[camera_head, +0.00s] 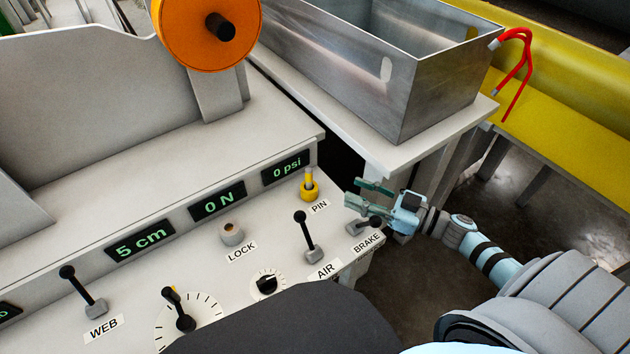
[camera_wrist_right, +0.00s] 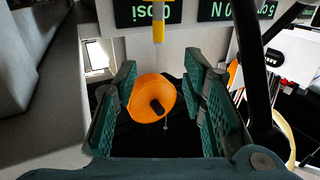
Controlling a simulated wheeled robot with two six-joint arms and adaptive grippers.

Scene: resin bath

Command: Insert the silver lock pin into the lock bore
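The lock pin (camera_head: 309,174) stands upright in a yellow holder (camera_head: 309,191) beside the PIN label on the console. The lock bore (camera_head: 231,232) is in a short grey boss above the LOCK label, left of the pin. My right gripper (camera_head: 368,195) is open and empty, to the right of the pin and apart from it, above the BRAKE lever. Its two green fingers (camera_wrist_right: 160,105) are spread in the wrist view. My left gripper is not in view.
Black-knobbed levers marked AIR (camera_head: 307,236), BRAKE (camera_head: 365,225) and WEB (camera_head: 82,291) stick up from the console (camera_head: 190,270). Displays line the step behind. A metal tank (camera_head: 420,90) and an orange roller (camera_head: 195,35) stand farther back.

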